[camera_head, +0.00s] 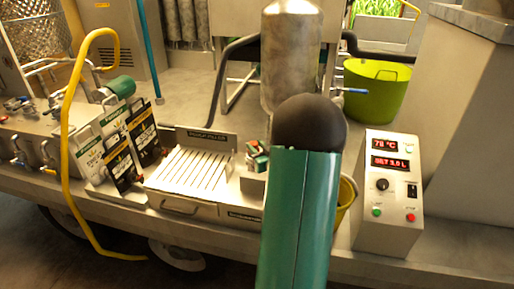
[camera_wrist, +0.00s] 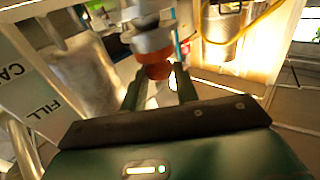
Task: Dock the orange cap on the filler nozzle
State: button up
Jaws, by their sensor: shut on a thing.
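In the wrist view my gripper (camera_wrist: 158,84) is shut on the orange cap (camera_wrist: 158,72), which sits between the green fingertips. A grey metal cylindrical piece (camera_wrist: 153,42), which looks like the filler nozzle, is right beyond the cap and in line with it in the picture. I cannot tell whether cap and nozzle touch or have a gap between them. In the head view my green arm hides the gripper, the cap and the nozzle.
A control box (camera_head: 390,195) with red displays stands right of my arm. A metal tank (camera_head: 290,65) rises behind it. A slatted tray (camera_head: 190,170), standing pouches (camera_head: 145,145), a yellow hose (camera_head: 66,140) and a lime tub (camera_head: 376,95) are around. A white panel (camera_wrist: 30,95) marked FILL is close at left.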

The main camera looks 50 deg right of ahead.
jog(key=shift+f, duration=0.55)
dwell(0.4)
jog(key=o, duration=0.8)
jog(key=shift+f, duration=0.1)
jog(key=v, duration=1.1)
dwell(0.6)
